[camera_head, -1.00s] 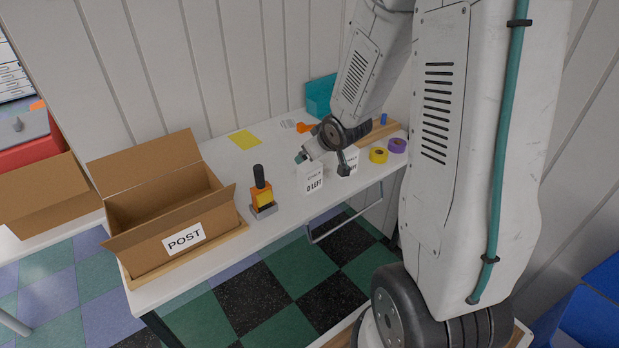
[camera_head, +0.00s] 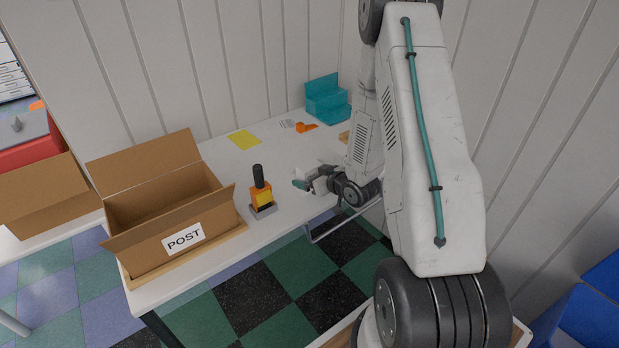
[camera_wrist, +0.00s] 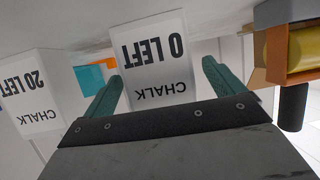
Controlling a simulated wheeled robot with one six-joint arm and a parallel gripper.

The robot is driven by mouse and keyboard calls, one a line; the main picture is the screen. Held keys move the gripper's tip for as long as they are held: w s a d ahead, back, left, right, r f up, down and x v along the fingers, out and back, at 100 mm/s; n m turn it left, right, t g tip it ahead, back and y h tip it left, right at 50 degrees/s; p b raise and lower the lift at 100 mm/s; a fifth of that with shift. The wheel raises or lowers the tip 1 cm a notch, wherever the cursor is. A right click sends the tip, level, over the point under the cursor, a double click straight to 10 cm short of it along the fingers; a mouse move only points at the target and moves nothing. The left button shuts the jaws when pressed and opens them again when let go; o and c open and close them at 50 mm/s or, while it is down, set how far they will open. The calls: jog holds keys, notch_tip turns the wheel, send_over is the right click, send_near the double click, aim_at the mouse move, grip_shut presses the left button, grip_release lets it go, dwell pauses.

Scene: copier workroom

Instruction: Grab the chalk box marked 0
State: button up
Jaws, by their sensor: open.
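The white chalk box marked 0 LEFT (camera_wrist: 158,58) appears upside down in the middle of the wrist view. My gripper (camera_wrist: 161,74) is open, with one green finger on each side of the box's near part. No finger visibly grips it, and I cannot tell whether either touches. A second white chalk box, marked 20 LEFT (camera_wrist: 25,88), stands to the left in the wrist view. In the head view my gripper (camera_head: 309,183) is low over the table's front edge. My gripper and arm hide most or all of both chalk boxes there.
An orange stamp (camera_head: 261,193) with a black handle stands left of my gripper. An open cardboard box labelled POST (camera_head: 150,238) is farther left. A teal holder (camera_head: 327,100), an orange item (camera_head: 305,127) and a yellow sheet (camera_head: 244,140) lie toward the back of the table (camera_head: 285,160).

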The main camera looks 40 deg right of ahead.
jog(key=shift+x, duration=2)
jog(key=shift+f, duration=0.1)
jog(key=c, duration=1)
jog(key=shift+c, duration=0.2)
